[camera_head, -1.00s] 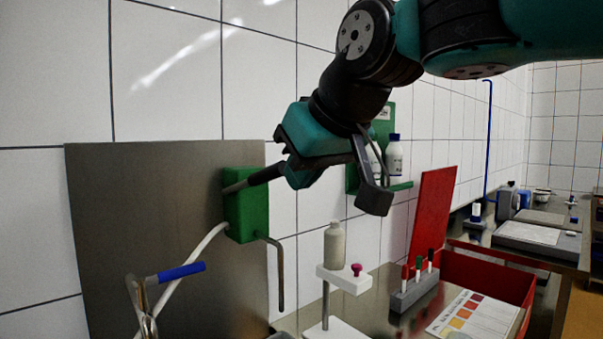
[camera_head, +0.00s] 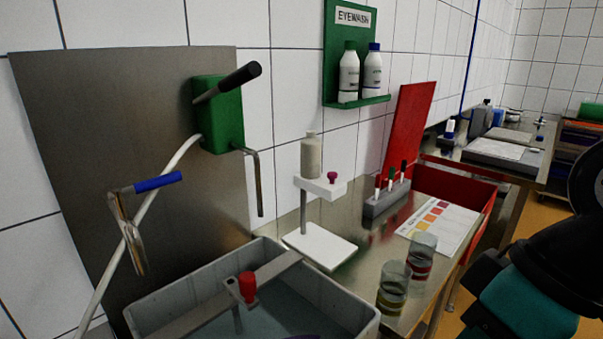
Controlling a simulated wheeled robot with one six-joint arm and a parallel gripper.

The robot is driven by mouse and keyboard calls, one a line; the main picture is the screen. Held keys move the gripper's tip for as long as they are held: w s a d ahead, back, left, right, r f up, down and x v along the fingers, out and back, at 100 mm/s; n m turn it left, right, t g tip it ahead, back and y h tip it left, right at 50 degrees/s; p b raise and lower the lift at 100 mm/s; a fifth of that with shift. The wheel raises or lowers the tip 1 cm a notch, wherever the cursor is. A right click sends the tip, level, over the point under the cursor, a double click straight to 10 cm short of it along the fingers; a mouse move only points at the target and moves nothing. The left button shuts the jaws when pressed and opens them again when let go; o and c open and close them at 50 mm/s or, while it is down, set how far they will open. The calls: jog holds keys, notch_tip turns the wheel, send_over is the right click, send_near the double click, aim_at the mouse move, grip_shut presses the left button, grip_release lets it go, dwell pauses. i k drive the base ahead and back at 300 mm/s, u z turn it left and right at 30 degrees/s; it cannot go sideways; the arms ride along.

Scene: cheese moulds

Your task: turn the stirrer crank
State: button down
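A grey tub (camera_head: 169,300) of bluish liquid stands at the bottom of the view, with a flat bar (camera_head: 272,269) across it. On the bar is a small crank with an upright red knob (camera_head: 247,285), and a shaft goes down towards the liquid; this looks like the stirrer crank. The tub's near side is cut off by the frame edge. My arm shows at the right edge as teal and black links. My gripper's fingertips are not in view, and nothing of mine touches the red knob in this view.
A green wall box (camera_head: 222,128) with a black-gripped handle (camera_head: 240,76) and bent pipe overhangs the tub's back. A white stand (camera_head: 321,248) with a bottle and two glasses (camera_head: 421,256) stand right of the tub. A blue-handled metal tool (camera_head: 130,232) is at left.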

aim_at(244, 289)
jog(key=u, duration=0.65)
jog(key=k, duration=0.2)
jog(key=u, duration=0.55)
jog(key=i, duration=0.4)
